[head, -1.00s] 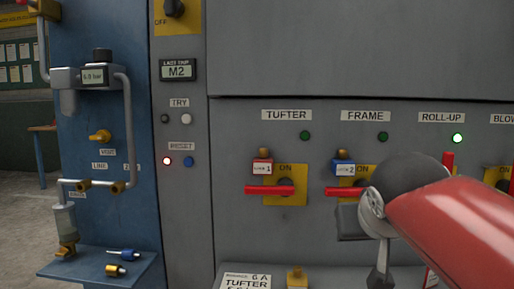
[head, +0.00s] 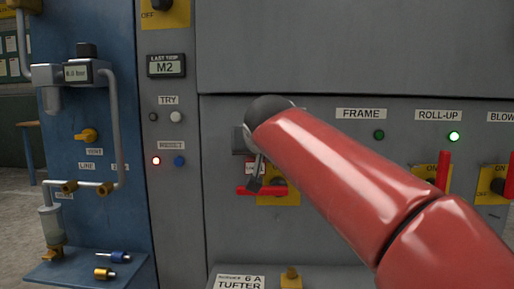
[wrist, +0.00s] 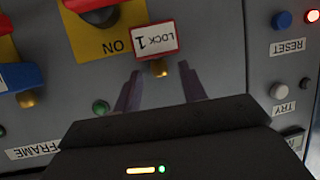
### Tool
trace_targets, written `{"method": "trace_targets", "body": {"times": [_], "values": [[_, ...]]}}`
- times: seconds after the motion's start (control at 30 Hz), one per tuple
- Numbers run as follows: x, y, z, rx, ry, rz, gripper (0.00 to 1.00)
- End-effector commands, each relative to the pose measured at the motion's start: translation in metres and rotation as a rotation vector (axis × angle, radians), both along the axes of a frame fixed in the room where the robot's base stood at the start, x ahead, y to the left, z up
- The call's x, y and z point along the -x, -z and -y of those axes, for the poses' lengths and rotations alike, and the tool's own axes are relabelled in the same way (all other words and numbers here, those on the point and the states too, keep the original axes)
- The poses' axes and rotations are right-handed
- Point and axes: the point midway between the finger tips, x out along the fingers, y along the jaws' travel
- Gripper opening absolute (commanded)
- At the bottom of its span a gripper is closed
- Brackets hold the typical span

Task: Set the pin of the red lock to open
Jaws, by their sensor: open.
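The red lock (wrist: 155,40), labelled LOCK 1, hangs on the TUFTER switch. In the wrist view, which is turned over, its brass pin (wrist: 157,68) sticks out toward my gripper (wrist: 160,86). The two dark fingers stand apart, one to each side below the pin in the picture, and nothing is between them. I cannot tell how far they are from the panel. In the head view the red lock (head: 241,158) is mostly hidden behind my wrist, and its pin is covered.
The blue lock (wrist: 20,76) with its brass pin is at the left of the wrist view. The red TUFTER handle (head: 244,191) lies level below the red lock. RESET and TRY buttons (wrist: 279,91) are close by. A blue shelf (head: 70,268) holds two small fittings.

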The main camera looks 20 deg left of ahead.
Motion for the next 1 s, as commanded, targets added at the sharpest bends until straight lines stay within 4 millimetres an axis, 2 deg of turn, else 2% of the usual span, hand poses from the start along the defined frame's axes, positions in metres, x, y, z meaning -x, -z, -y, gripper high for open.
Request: {"method": "trace_targets", "body": {"times": [0.37,0.67,0.9,1.0], "values": [[-0.0062,0.0027,-0.0021,0.000,0.000,0.001,0.40],[-0.0060,0.0026,-0.0021,0.000,0.000,0.001,0.01],[-0.0054,0.0025,-0.0021,0.000,0.000,0.001,0.00],[0.0016,0.0000,-0.0026,0.000,-0.001,0.001,0.00]]}}
